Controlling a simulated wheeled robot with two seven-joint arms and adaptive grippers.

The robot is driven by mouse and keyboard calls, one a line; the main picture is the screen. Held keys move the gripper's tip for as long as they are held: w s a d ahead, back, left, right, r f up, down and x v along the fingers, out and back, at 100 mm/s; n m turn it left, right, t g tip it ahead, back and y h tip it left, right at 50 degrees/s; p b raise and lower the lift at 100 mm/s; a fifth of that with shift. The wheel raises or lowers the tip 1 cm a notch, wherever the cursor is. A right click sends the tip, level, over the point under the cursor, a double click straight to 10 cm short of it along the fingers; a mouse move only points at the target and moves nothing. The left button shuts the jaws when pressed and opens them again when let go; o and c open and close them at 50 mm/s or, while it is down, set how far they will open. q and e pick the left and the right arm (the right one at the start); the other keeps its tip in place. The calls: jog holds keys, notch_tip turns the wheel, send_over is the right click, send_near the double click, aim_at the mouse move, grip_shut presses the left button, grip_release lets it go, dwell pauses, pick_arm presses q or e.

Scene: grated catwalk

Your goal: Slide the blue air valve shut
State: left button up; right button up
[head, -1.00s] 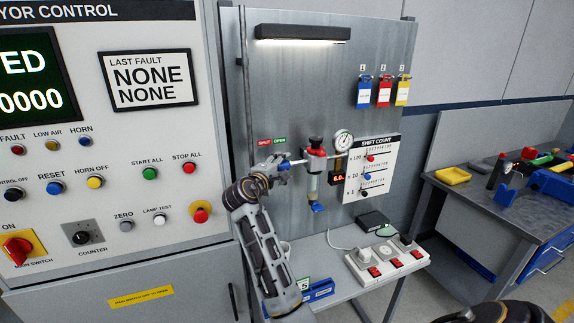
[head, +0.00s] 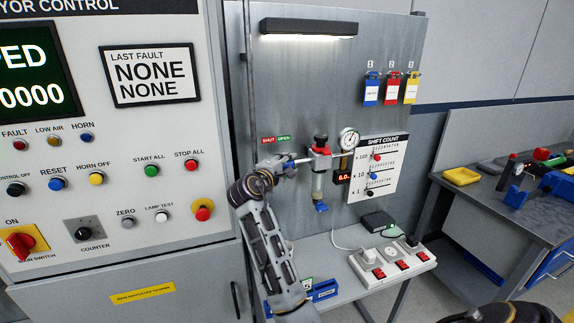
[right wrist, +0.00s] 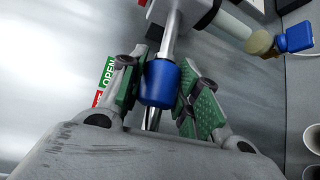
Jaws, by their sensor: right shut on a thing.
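The blue air valve sleeve (right wrist: 160,83) sits around a metal pipe in the right wrist view. My right gripper (right wrist: 160,92) is shut on it, with green-padded fingers on both sides. In the head view my right gripper (head: 288,166) is at the pipe's left part, below the green OPEN label (head: 284,138) and just right of the red SHUT label (head: 268,140). There the gripper mostly hides the sleeve. The OPEN label also shows in the right wrist view (right wrist: 109,72), left of the fingers. My left gripper is not in view.
A regulator with a red body (head: 319,152) and a round gauge (head: 349,139) stand right of the gripper on the grey panel. A shelf with a socket strip (head: 393,261) is below. The control cabinet (head: 110,230) stands close on the left, a workbench (head: 510,205) on the right.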

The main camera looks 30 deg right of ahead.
jog(key=shift+w+a, duration=0.25)
jog(key=shift+a, duration=0.6)
jog(key=shift+w+a, duration=0.2)
jog(key=shift+a, duration=0.6)
jog(key=shift+f, duration=0.1)
jog(key=o, duration=1)
jog(key=shift+a, duration=0.15)
jog(key=shift+o, duration=0.2)
jog(key=shift+d, duration=0.2)
jog(key=shift+s+d, duration=0.1)
